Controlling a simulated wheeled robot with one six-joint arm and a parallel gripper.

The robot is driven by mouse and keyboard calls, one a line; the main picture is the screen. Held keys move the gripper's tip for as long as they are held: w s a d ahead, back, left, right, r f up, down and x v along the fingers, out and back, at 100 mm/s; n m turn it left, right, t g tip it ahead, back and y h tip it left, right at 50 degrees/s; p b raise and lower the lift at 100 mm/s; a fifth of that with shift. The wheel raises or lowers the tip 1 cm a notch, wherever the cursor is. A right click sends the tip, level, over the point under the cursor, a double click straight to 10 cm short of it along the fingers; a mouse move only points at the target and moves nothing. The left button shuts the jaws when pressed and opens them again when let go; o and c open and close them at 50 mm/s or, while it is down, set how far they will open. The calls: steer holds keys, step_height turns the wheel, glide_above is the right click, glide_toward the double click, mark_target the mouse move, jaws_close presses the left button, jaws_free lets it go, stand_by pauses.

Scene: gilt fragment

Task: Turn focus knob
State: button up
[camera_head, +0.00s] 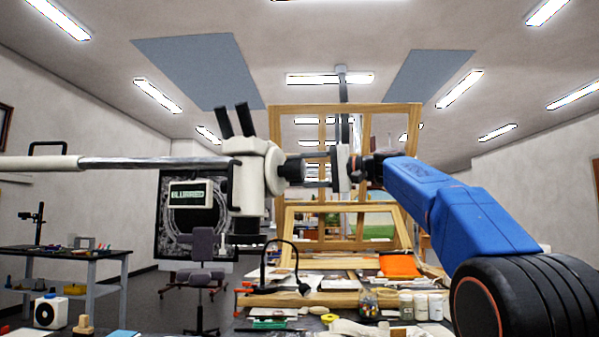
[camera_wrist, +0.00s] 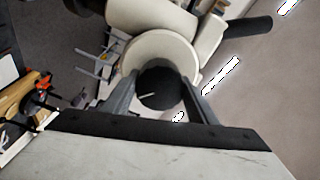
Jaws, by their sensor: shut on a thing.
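The focus knob (camera_head: 293,169) is a black cylinder on the right side of a white microscope head (camera_head: 250,177) in the head view. The head hangs from a horizontal boom, with black eyepieces pointing up and a small panel reading "BLURRED" (camera_head: 188,193) to its left. My gripper (camera_head: 305,170) comes in from the right and is shut on the knob. In the wrist view, the dark round knob (camera_wrist: 160,88) with a light line on its face sits between the two grey fingers (camera_wrist: 160,95).
Below stand a bench with wooden frames (camera_head: 345,235), a black gooseneck lamp (camera_head: 282,265), white jars (camera_head: 421,305) and an orange sheet (camera_head: 400,265). The boom (camera_head: 140,163) extends left. The air right of the microscope holds my arm.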

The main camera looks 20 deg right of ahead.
stand_by(0.3)
steer(key=o, duration=1.1)
steer(key=shift+c, duration=0.2)
steer(key=shift+d, duration=0.1)
steer(key=v, duration=1.7)
steer(key=shift+f, duration=0.15)
steer(key=shift+d, duration=0.1)
